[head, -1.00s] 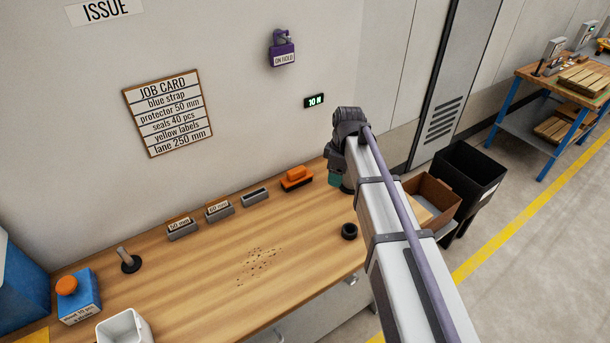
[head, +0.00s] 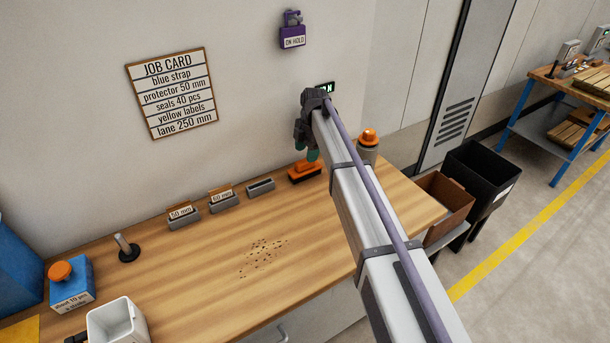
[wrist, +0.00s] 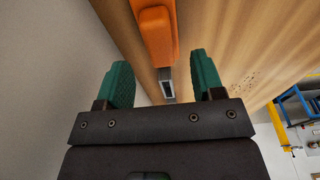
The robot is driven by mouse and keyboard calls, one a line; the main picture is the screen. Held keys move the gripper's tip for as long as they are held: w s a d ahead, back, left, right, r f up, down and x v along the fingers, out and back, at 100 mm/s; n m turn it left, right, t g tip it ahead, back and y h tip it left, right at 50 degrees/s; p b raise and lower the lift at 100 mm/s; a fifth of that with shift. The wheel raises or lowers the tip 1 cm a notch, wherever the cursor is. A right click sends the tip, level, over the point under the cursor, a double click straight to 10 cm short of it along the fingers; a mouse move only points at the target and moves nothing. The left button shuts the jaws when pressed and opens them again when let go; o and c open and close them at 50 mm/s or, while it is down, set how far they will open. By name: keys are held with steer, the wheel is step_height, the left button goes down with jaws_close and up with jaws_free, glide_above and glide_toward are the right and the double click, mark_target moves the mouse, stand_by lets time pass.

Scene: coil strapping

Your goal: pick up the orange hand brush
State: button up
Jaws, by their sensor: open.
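The orange hand brush (head: 304,171) lies on the wooden bench near the wall, with an orange top and a dark lower part. In the wrist view the brush (wrist: 157,38) shows at the top centre, ahead of and between the two green fingers. My gripper (head: 313,155) is above the brush in the head view, and its fingers partly overlap the brush's far side. In the wrist view my gripper (wrist: 162,80) is open and empty, its fingertips apart from the brush.
A grey holder (head: 260,187) stands left of the brush, with two labelled holders (head: 222,200) beyond it. An orange-topped grey item (head: 367,146) stands to the right behind my arm. Dark crumbs (head: 265,256) lie mid-bench. The wall (head: 260,100) is close behind.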

mark_target(305, 168)
steer(key=f+b, duration=0.2)
steer(key=f, duration=0.1)
steer(key=f+b, duration=0.2)
steer(key=shift+s+a, duration=0.15)
steer(key=shift+a, duration=0.15)
steer(key=shift+r, duration=0.25)
steer(key=c, duration=1)
steer(key=shift+p, duration=0.3)
steer(key=shift+c, duration=0.2)
